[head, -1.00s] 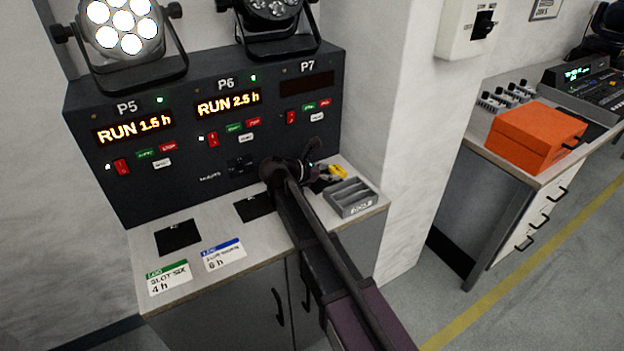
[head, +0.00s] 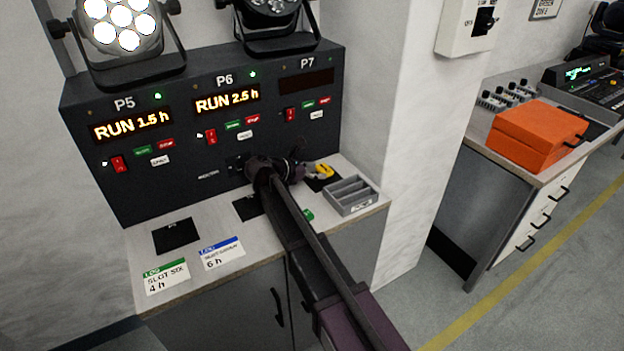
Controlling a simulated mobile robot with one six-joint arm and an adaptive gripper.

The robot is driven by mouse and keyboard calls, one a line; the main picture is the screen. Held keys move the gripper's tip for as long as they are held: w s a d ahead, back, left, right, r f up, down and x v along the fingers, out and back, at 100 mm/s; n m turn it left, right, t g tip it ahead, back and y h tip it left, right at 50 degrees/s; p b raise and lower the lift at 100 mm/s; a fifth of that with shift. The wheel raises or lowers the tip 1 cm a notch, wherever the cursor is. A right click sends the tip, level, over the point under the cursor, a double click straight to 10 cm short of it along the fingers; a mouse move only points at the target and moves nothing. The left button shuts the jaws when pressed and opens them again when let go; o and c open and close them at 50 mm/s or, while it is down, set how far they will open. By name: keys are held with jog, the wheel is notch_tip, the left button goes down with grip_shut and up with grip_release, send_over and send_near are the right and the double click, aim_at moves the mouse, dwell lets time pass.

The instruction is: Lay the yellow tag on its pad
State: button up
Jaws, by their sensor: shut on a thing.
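The yellow tag (head: 321,171) is at the tip of my gripper (head: 307,171), which is shut on it. The tag is small and partly hidden by the gripper, and I cannot tell whether it touches the surface. It appears over or just above the right black pad (head: 323,184), below panel P7. The middle black pad (head: 246,209), below P6, is partly hidden by my arm. The left black pad (head: 176,236), below P5, is bare.
A grey compartment tray (head: 351,195) stands right of the right pad. A green-edged card (head: 167,277) and a blue-edged card (head: 222,254) lie at the counter's front. A green edge (head: 308,214) shows beside my arm. The dark panel (head: 215,125) rises behind.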

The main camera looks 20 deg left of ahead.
jog(key=shift+f+b, duration=0.85)
jog(key=shift+f, duration=0.35)
jog(key=shift+f, duration=0.1)
jog(key=o, duration=0.8)
jog(key=shift+o, duration=0.2)
jog(key=shift+s+r, duration=0.1)
jog(key=shift+r, duration=0.15)
jog(key=p+v, duration=0.4)
jog(key=v, duration=0.6)
jog(key=shift+s+a+r, duration=0.15)
jog(key=shift+a+r, duration=0.05)
jog(key=shift+s+a+r+p, duration=0.15)
jog(key=shift+s+a+p, duration=0.2)
jog(key=shift+s+a, duration=0.1)
